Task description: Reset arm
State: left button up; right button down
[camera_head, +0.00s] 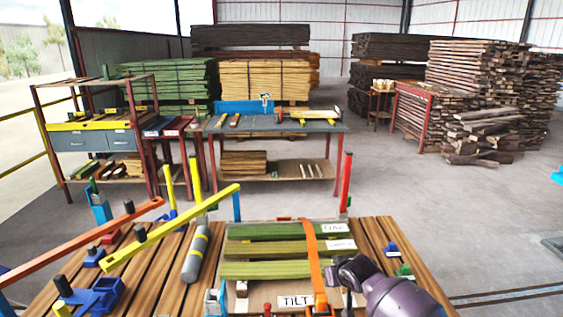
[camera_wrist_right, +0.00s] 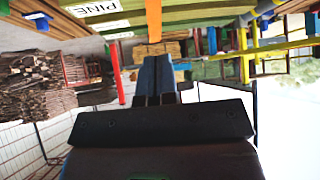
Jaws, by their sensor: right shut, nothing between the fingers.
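My right arm (camera_head: 392,296) comes in at the bottom right of the head view, with its dark wrist end over the right part of the wooden workbench (camera_head: 160,272). In the right wrist view my right gripper (camera_wrist_right: 154,62) is shut and empty. An orange strap (camera_wrist_right: 153,20) shows just past its fingertips; I cannot tell whether they touch. In the head view the strap (camera_head: 312,265) runs across green boards (camera_head: 275,250) on a board marked TILT. My left gripper is not in view.
A grey cylinder (camera_head: 195,255) with yellow bands lies on the bench. Long yellow (camera_head: 170,227) and orange (camera_head: 80,240) bars slant over its left side. A red post (camera_head: 346,182) stands behind the boards.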

jog(key=s+r+n+t+y+b, duration=0.1)
jog(key=s+t, duration=0.2)
jog(key=s, duration=0.3)
jog(key=s+r+n+t+y, duration=0.1)
jog(key=s+r+t, duration=0.1)
jog(key=s, duration=0.3)
jog(key=s+d+f+m+h, duration=0.1)
jog(key=s+d+f, duration=0.3)
jog(key=s, duration=0.5)
jog(key=s+d+f+m+g+h+b, duration=0.1)
jog(key=s+d+f, duration=0.3)
jog(key=s, duration=0.5)
jog(key=s+d+f+m+g+h+b, duration=0.1)
jog(key=s+d+f, duration=0.3)
jog(key=s, duration=0.5)
jog(key=shift+f+m+h, duration=0.3)
jog(key=shift+f+h, duration=0.3)
jog(key=shift+h, duration=0.1)
